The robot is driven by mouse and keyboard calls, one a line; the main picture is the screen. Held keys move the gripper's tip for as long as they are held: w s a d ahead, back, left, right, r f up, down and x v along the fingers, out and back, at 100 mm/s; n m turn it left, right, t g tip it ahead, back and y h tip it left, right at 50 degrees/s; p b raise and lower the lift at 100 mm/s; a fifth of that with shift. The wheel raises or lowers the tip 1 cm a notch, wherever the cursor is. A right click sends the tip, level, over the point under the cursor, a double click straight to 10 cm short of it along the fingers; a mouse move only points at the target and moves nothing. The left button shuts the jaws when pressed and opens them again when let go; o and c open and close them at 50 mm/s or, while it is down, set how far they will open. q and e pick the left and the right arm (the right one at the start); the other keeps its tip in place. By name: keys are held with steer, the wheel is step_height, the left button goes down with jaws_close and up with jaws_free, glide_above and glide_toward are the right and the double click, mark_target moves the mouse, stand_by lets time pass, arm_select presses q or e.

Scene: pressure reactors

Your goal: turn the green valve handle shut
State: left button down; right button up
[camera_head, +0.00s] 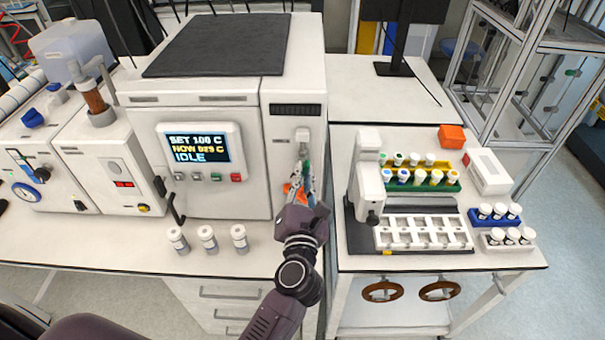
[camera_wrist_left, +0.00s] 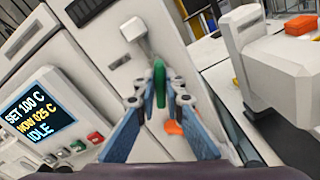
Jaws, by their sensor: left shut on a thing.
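The green valve handle (camera_head: 307,168) is on the narrow right-hand panel of the white reactor cabinet (camera_head: 225,100), below a pale fitting (camera_head: 302,136). It also shows in the left wrist view (camera_wrist_left: 159,74), long and roughly upright in that picture. My left gripper (camera_head: 304,180) is at the handle, with a blue-grey finger on each side of it in the wrist view (camera_wrist_left: 160,100). It is shut on the handle, whose lower end is partly hidden between the fingertips. My right gripper is in neither view.
An orange part (camera_wrist_left: 172,127) sits just below the green handle, close to the fingers. Several white-capped vials (camera_head: 207,240) stand on the bench in front of the cabinet. A rack station (camera_head: 423,232) with vials stands on the right bench.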

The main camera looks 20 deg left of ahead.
arm_select(q)
steer(key=m, duration=0.6)
steer(key=shift+d+f, duration=0.1)
steer(key=shift+d, duration=0.05)
steer(key=m, duration=0.6)
steer(key=shift+f+m, duration=0.2)
steer(key=shift+m, duration=0.1)
steer(key=c, duration=2)
jaws_free()
steer(key=shift+d, duration=0.1)
steer(key=v, duration=1.2)
